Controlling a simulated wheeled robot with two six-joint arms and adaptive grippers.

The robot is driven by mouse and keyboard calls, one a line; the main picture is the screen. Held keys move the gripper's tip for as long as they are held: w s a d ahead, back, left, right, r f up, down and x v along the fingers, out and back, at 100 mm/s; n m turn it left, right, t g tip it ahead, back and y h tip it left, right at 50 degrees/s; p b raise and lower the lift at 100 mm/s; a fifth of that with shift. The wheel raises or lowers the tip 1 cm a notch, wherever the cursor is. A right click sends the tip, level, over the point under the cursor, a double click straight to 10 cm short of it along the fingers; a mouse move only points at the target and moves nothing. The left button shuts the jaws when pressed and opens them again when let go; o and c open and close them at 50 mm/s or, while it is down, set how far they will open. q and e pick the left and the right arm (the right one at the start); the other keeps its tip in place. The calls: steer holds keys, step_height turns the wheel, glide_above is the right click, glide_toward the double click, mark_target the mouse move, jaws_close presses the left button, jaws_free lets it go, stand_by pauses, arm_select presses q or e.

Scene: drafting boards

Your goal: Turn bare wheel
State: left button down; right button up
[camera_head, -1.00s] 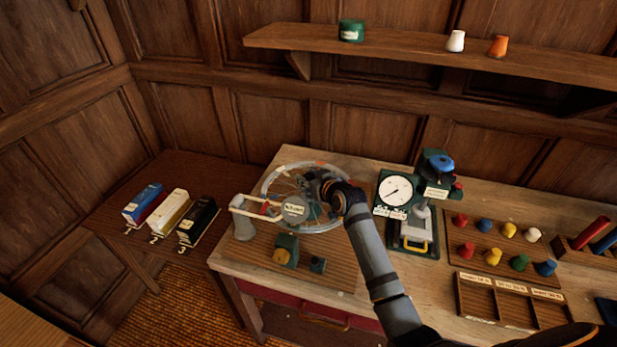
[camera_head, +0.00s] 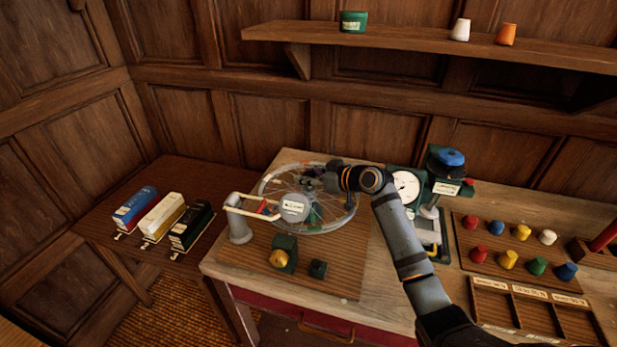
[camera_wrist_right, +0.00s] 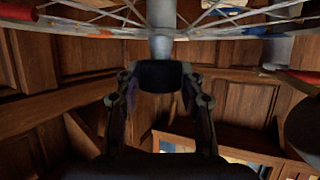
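The bare spoked wheel (camera_head: 268,183) lies nearly flat above the table, on a stand with a grey post (camera_head: 240,231) and cream arms. A round labelled disc (camera_head: 293,208) sits at its front edge. My right gripper (camera_head: 322,179) is over the wheel, reaching in from the right and hiding part of the rim and spokes. In the right wrist view, a silver hub axle (camera_wrist_right: 161,30) ends in a dark block (camera_wrist_right: 161,74) between the two fingers of my right gripper (camera_wrist_right: 158,82). My left gripper is not in view.
A dial gauge (camera_head: 406,186) and a green press with a blue knob (camera_head: 450,157) stand right of the wheel. Green blocks (camera_head: 284,253) sit in front. Coloured pegs (camera_head: 523,232) and an open tray (camera_head: 530,312) are at the right. A shelf (camera_head: 400,38) runs above.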

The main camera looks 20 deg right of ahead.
steer(key=o, duration=0.3)
steer(key=shift+o, duration=0.2)
steer(key=v, duration=1.2)
